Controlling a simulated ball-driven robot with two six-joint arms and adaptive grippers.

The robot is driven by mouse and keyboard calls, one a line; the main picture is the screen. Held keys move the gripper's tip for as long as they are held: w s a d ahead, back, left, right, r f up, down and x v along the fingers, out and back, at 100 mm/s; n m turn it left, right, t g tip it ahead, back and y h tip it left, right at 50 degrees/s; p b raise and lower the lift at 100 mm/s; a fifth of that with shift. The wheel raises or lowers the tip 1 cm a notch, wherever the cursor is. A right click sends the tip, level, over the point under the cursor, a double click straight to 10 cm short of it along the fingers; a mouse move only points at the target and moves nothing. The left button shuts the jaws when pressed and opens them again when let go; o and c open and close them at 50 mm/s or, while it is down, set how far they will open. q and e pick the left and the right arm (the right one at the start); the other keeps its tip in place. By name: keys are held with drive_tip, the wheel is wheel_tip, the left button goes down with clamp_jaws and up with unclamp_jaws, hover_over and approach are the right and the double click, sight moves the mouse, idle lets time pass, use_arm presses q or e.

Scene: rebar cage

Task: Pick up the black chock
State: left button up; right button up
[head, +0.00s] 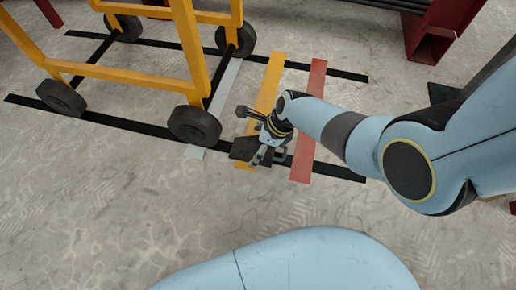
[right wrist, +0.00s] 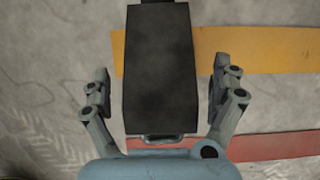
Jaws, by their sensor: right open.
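The black chock (head: 243,148) lies on the floor by the lower end of the yellow strip, just right of a cart wheel in the head view. It is a dark block and is partly hidden by my right gripper (head: 266,153). In the right wrist view the chock (right wrist: 160,75) is upright in the picture, with a small handle at its lower end. The fingers of my right gripper (right wrist: 161,85) are open, one on each side of the chock, with a visible gap on both sides. My left gripper is not in view.
A yellow cart (head: 130,74) on black wheels stands at the upper left; its nearest wheel (head: 194,126) is close to the chock. Flat yellow (head: 268,85) and red (head: 314,90) strips cross the floor. Dark red steel (head: 428,40) stands upper right. The lower left floor is clear.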

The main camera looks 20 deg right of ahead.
drive_tip(key=shift+c, duration=0.4)
drive_tip(key=c, duration=1.6)
drive_tip(key=shift+r, duration=0.1)
